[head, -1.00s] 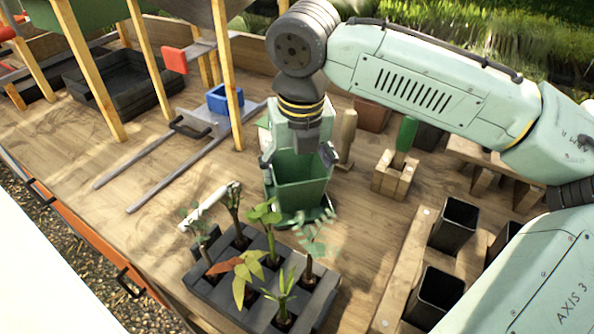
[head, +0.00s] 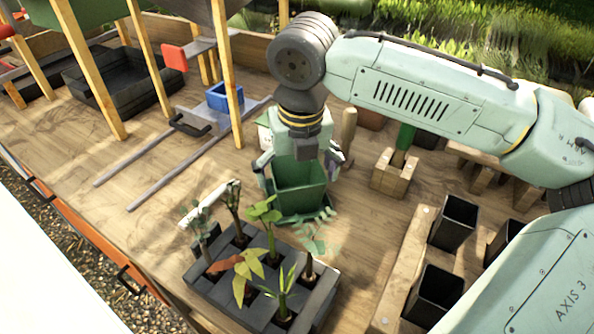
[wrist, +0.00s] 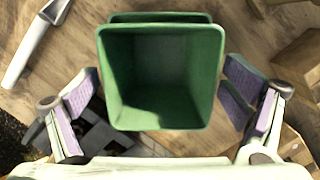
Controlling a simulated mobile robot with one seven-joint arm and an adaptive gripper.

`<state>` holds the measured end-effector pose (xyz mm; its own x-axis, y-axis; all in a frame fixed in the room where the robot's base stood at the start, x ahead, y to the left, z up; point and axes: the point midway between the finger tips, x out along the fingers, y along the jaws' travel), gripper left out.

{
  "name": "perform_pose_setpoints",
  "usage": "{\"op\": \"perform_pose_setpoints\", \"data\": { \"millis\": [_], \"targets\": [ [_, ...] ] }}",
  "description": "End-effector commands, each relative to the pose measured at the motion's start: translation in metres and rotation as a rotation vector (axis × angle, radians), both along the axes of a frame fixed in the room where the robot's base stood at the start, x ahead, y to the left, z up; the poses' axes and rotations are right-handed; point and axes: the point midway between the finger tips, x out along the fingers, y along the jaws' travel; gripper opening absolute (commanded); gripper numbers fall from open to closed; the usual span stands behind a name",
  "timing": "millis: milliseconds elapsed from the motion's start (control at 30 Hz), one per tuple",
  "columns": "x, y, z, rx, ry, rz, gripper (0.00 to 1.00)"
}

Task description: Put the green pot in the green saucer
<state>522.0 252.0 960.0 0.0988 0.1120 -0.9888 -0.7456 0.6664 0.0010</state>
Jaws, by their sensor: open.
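The green pot (head: 298,186) is square, empty and upright beneath my wrist. In the wrist view the pot (wrist: 160,85) fills the middle, its mouth facing the camera. The green saucer (head: 308,219) shows under and around the pot's base in the head view, and the pot appears to stand in it. How flat its base sits is hidden. My gripper (wrist: 160,100) is open, with one finger on each side of the pot. A gap shows between each finger and the pot wall in the wrist view.
A dark tray of seedlings (head: 255,285) stands close in front of the saucer. A white-handled tool (head: 205,207) lies to the left. A wooden block holding a green-handled tool (head: 394,178) is to the right, with black pots (head: 453,222) in a wooden rack beyond.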

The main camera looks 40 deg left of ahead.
Motion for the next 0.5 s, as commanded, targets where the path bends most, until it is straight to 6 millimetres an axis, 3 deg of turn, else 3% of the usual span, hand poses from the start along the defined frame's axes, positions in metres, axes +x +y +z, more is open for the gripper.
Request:
{"op": "perform_pose_setpoints", "data": {
  "millis": [267,500],
  "targets": [
    [0.0,0.0,0.005,0.0,-0.001,-0.001,0.93],
    [-0.005,-0.004,0.049,0.005,-0.001,0.001,0.93]
  ]
}}
